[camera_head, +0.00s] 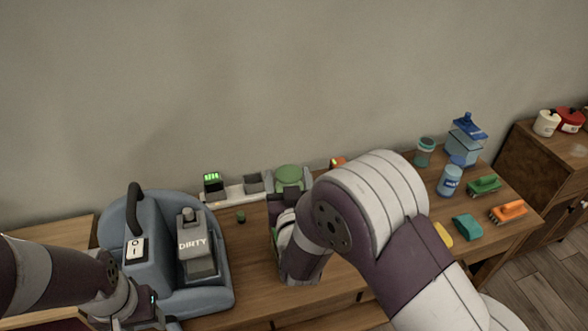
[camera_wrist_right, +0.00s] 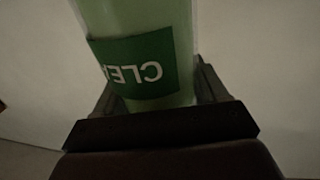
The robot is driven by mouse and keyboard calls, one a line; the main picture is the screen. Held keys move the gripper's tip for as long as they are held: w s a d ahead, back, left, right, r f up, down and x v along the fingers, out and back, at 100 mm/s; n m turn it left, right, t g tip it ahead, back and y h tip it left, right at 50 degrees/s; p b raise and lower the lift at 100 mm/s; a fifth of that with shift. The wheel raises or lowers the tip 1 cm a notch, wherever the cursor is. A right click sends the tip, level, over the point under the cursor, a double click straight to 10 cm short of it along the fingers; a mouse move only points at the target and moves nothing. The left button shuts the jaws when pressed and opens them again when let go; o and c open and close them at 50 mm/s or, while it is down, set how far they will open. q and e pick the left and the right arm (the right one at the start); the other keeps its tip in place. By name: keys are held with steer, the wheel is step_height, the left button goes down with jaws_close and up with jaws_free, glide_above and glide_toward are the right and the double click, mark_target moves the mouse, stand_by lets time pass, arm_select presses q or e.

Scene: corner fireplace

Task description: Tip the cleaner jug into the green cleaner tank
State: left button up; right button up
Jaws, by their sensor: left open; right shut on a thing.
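The cleaner jug (camera_wrist_right: 140,60) is a pale green see-through cylinder with a dark green label, its lettering upside down in the right wrist view. My right gripper (camera_wrist_right: 160,105) is shut on it. In the head view, a pale green round part (camera_head: 288,174), apparently the jug, shows between my right gripper's dark jaws (camera_head: 288,188), above the table. A green and white thing (camera_head: 284,236), perhaps the green cleaner tank, shows just below, mostly hidden by my right arm. Whether jug and tank touch is hidden. My left gripper (camera_head: 143,312) is open, low beside the blue machine.
The blue machine (camera_head: 150,215) carries a grey tank marked DIRTY (camera_head: 193,247). A small green cap (camera_head: 240,217) lies before a white charger strip (camera_head: 236,194). Blue bottles (camera_head: 450,180), a green-lidded jar (camera_head: 424,152) and brushes (camera_head: 508,211) occupy the table's right side.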

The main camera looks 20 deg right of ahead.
steer(key=shift+s+a+r, duration=0.1)
steer(key=shift+a, duration=0.05)
steer(key=shift+d+f+n+b, duration=0.45)
steer(key=shift+f+n+b, duration=0.4)
steer(key=shift+b, duration=0.1)
steer(key=f+n+b, duration=0.1)
steer(key=n, duration=0.1)
steer(key=d+f+n+t+b, duration=0.1)
steer(key=f+n+b, duration=0.1)
steer(key=shift+d+f+n+b, duration=0.15)
steer(key=shift+f+n+b, duration=0.05)
steer(key=shift+n+b, duration=0.15)
steer(key=f+n+b, duration=0.1)
steer(key=n, duration=0.1)
steer(key=d+f+n+t+y+b, duration=0.1)
steer(key=f+n+b, duration=0.1)
steer(key=shift+n, duration=0.4)
steer(key=shift+f+b, duration=0.15)
steer(key=shift+b, duration=0.25)
steer(key=shift+d+f+n+y+b, duration=0.1)
steer(key=shift+f+n+y+b, duration=0.15)
steer(key=shift+n+b, duration=0.5)
steer(key=shift+d+f+n+y+b, duration=0.15)
steer(key=shift+f+n+b, duration=0.2)
steer(key=shift+n, duration=0.6)
stand_by(1.2)
